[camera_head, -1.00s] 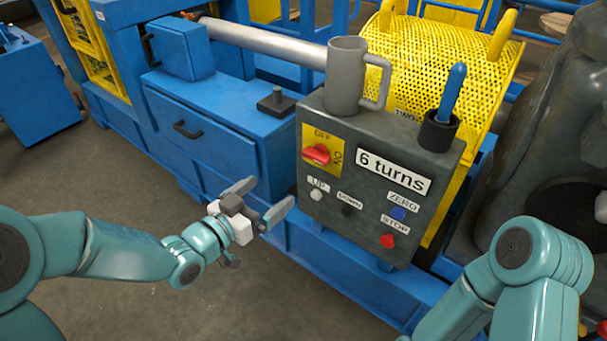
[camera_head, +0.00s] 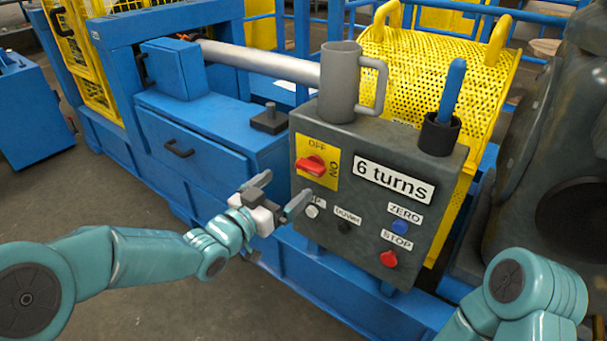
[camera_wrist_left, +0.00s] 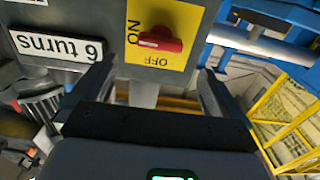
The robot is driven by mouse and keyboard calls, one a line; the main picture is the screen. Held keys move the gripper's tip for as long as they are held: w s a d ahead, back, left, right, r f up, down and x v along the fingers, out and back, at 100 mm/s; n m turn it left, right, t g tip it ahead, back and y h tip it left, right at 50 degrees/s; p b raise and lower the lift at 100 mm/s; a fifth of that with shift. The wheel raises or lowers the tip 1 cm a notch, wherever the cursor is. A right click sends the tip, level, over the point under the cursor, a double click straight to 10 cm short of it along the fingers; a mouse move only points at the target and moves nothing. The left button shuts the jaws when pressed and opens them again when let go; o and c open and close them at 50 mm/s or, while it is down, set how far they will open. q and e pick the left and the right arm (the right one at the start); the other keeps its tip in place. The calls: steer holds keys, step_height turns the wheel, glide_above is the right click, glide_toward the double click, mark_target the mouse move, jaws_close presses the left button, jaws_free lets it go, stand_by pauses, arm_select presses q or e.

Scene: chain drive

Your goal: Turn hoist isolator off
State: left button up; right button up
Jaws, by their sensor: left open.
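The hoist isolator is a red rotary handle (camera_head: 311,166) on a yellow plate (camera_head: 329,180) marked OFF at the top and ON at the right. The handle lies roughly crosswise, in line with the ON mark. In the left wrist view the handle (camera_wrist_left: 160,40) shows upside down, beyond and between my fingers. My left gripper (camera_head: 281,192) is open and empty, below and left of the handle and apart from it. One fingertip overlaps the UP label in the head view. My right gripper is out of the frame; only part of that arm shows at lower right.
The grey control box (camera_head: 366,215) carries UP, DOWN, ZERO and red STOP (camera_head: 388,259) buttons and a "6 turns" label (camera_head: 394,182). A grey mug (camera_head: 338,85) and a holder with a blue-handled tool (camera_head: 452,90) stand on top. A blue cabinet (camera_head: 195,150) stands left.

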mark_target(307, 169)
arm_select(q)
steer(key=x, duration=0.7)
steer(key=shift+w+d+b, duration=0.25)
steer(key=shift+b, duration=0.1)
steer(key=c, duration=1)
